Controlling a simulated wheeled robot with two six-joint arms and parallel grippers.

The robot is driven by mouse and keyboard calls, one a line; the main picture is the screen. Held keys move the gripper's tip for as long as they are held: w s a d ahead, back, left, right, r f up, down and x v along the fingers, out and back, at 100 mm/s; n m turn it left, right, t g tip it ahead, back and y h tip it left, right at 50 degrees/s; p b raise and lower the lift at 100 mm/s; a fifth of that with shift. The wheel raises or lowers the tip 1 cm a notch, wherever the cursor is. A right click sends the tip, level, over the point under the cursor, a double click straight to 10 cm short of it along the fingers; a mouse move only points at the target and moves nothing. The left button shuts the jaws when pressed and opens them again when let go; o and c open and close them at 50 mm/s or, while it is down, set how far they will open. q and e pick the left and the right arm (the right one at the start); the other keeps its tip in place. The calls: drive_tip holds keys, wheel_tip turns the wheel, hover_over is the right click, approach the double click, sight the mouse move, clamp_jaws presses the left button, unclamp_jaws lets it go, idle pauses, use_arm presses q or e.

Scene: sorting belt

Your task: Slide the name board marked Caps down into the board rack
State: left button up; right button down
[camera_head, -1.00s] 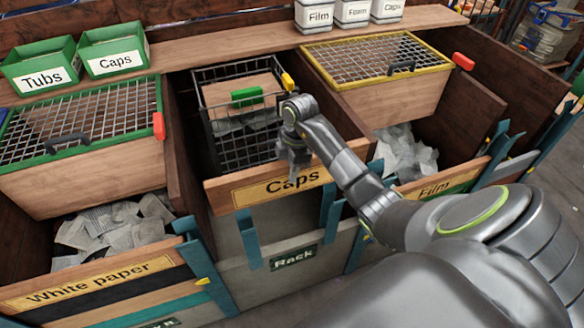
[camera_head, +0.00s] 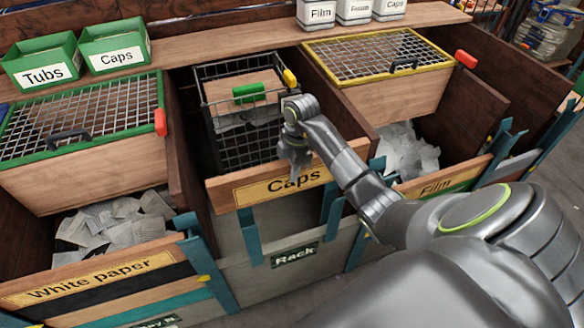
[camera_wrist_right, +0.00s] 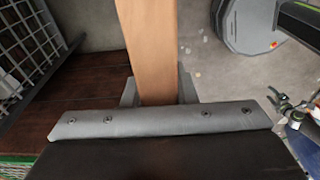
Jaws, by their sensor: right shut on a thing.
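The wooden name board marked Caps (camera_head: 232,194), with a yellow label, is upright in the middle of the head view. It stands across the front of the middle bay, above the grey panel marked Rack (camera_head: 330,252). Blue rack posts (camera_head: 250,237) show below its lower edge; I cannot tell whether that edge is inside their slots. My right gripper (camera_head: 297,158) is shut on the board's top edge from above. In the right wrist view the board is a light wooden strip (camera_wrist_right: 148,45) running up from between the fingers (camera_wrist_right: 158,92). My left gripper is not in view.
Boards marked White paper (camera_head: 50,288) and Film (camera_head: 450,184) stand at the neighbouring bays. A black wire basket (camera_head: 225,152) sits behind the Caps board. Mesh-topped boxes (camera_head: 80,170) (camera_head: 400,95) flank it. Small labelled bins (camera_head: 115,60) line the back shelf.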

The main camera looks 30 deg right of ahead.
wheel_tip(320, 180, down, 31)
drive_tip(key=b, duration=2.1)
drive_tip(key=shift+f+b, duration=0.6)
drive_tip(key=shift+f, duration=0.05)
drive_tip(key=c, duration=1.1)
unclamp_jaws()
drive_tip(key=shift+r, duration=0.1)
drive_tip(key=shift+c, duration=0.2)
drive_tip(key=shift+o, duration=0.3)
drive_tip(key=shift+s, duration=0.1)
wheel_tip(320, 180, up, 17)
drive_tip(key=d+p, duration=0.1)
drive_tip(key=d, duration=0.1)
drive_tip(key=shift+s+r+p, duration=0.15)
drive_tip(key=shift+p, duration=0.15)
